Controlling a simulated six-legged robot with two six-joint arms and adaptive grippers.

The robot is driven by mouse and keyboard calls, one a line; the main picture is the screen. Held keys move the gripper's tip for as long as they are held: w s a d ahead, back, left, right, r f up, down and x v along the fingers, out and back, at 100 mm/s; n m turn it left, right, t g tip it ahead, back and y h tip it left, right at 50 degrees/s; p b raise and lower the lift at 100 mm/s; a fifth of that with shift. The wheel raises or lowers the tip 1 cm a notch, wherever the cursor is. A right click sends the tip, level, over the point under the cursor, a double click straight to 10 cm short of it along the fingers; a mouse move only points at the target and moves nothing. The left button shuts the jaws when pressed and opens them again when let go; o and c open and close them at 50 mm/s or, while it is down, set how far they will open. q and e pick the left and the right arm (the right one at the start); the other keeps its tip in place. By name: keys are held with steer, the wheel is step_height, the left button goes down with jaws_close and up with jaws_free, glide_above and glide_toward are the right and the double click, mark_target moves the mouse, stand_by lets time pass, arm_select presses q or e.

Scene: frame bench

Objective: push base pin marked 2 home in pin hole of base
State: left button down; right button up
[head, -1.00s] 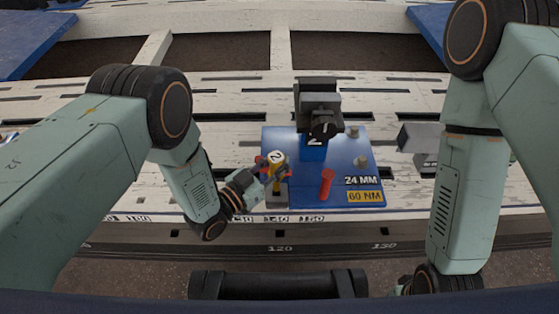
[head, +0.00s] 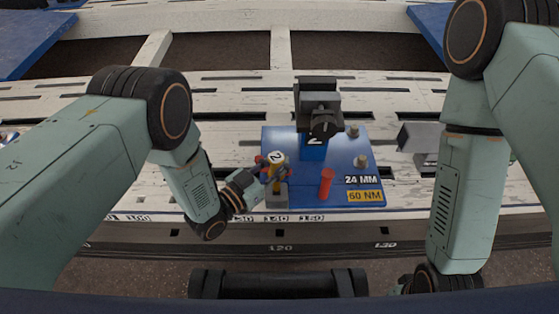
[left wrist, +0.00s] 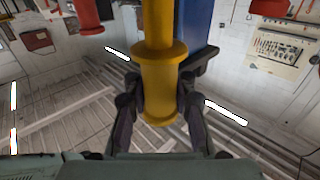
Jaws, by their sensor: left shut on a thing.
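The base pin marked 2 (head: 277,157) is yellow with a white top bearing the number, and stands roughly upright at the near left corner of the blue base (head: 290,145). My left gripper (head: 272,171) is shut around it from the left. In the left wrist view the yellow pin (left wrist: 160,85), with its wide collar, sits between my two fingers (left wrist: 160,108). Below the gripper is a grey block (head: 277,198) with yellow showing above it. The pin hole is hidden, so I cannot tell how deep the pin sits. My right gripper is out of sight.
A red pin (head: 326,184) stands upright to the right. A dark clamp (head: 320,108) rises at the back of the base. A grey block (head: 420,137) stands on the slotted white bench (head: 220,150) farther right. A black cylinder (head: 278,284) lies in front.

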mark_target(274, 185)
arm_select(q)
steer(key=shift+f+b, duration=2.2)
steer(key=shift+f, duration=0.45)
steer(key=shift+f+b, duration=0.35)
steer(key=shift+f, duration=0.85)
steer(key=c, duration=1)
jaws_free()
steer(key=shift+f, duration=0.1)
steer(key=v, duration=1.2)
